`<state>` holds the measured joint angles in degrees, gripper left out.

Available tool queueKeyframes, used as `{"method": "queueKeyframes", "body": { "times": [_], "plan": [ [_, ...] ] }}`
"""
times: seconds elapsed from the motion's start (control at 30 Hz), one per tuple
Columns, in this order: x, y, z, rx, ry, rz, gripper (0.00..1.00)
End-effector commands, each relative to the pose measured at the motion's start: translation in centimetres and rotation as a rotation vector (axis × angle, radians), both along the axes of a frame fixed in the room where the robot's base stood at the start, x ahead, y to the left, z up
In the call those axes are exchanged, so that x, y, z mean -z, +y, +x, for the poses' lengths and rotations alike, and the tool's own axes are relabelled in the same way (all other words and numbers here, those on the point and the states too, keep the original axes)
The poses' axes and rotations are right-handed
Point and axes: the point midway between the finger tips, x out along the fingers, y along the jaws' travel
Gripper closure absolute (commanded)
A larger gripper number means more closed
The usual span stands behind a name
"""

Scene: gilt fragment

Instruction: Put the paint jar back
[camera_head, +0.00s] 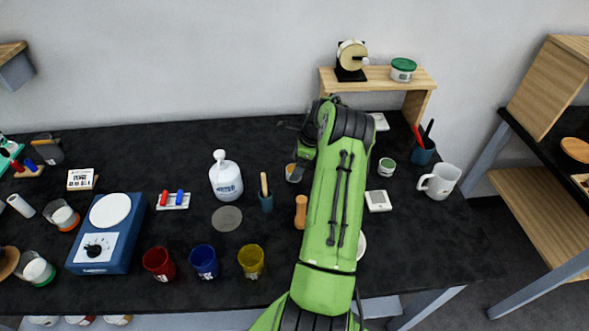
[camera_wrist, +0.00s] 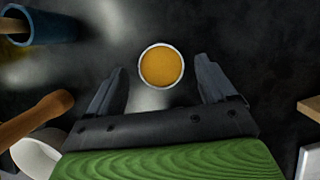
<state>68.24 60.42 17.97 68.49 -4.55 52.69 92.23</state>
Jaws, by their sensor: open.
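A small round paint jar (camera_wrist: 161,64) with orange-yellow paint and a pale rim stands upright and open on the black tabletop. It shows in the wrist view between and slightly beyond my fingertips, with a gap on both sides. In the head view the same jar (camera_head: 291,173) is partly hidden beside my green arm. My gripper (camera_wrist: 160,72) is open and empty, its two dark fingers spread. How far above the table the fingertips are, I cannot tell. In the head view my gripper is mostly hidden by my arm. Another small jar with a green top (camera_head: 387,166) stands right of my arm.
A blue cup with a wooden handle (camera_head: 266,201) and a wooden piece (camera_head: 300,213) stand close by. A wooden shelf (camera_head: 420,82) stands at the back, bearing a green-lidded tub (camera_head: 403,70). A white mug (camera_head: 440,181) is at right.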

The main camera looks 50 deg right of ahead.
Motion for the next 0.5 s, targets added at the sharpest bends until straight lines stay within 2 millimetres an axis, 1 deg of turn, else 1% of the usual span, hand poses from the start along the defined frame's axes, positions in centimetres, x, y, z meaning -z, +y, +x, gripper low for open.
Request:
{"method": "queueKeyframes", "body": {
  "times": [0.03, 0.1, 0.23, 0.33, 0.4, 0.5],
  "plan": [
    [-1.6, -0.4, -0.4, 0.004, -0.002, -0.005, 0.16],
    [-3.5, -0.7, -1.0, 0.003, -0.002, -0.004, 0.16],
    [-6.5, -1.2, -1.8, 0.001, -0.002, -0.002, 0.16],
    [-7.9, -1.5, -2.2, 0.001, -0.001, -0.002, 0.16],
    [-8.4, -1.5, -2.4, 0.0, -0.001, -0.001, 0.16],
    [-8.7, -1.5, -2.5, 0.0, 0.0, 0.0, 0.16]
  ]
}}
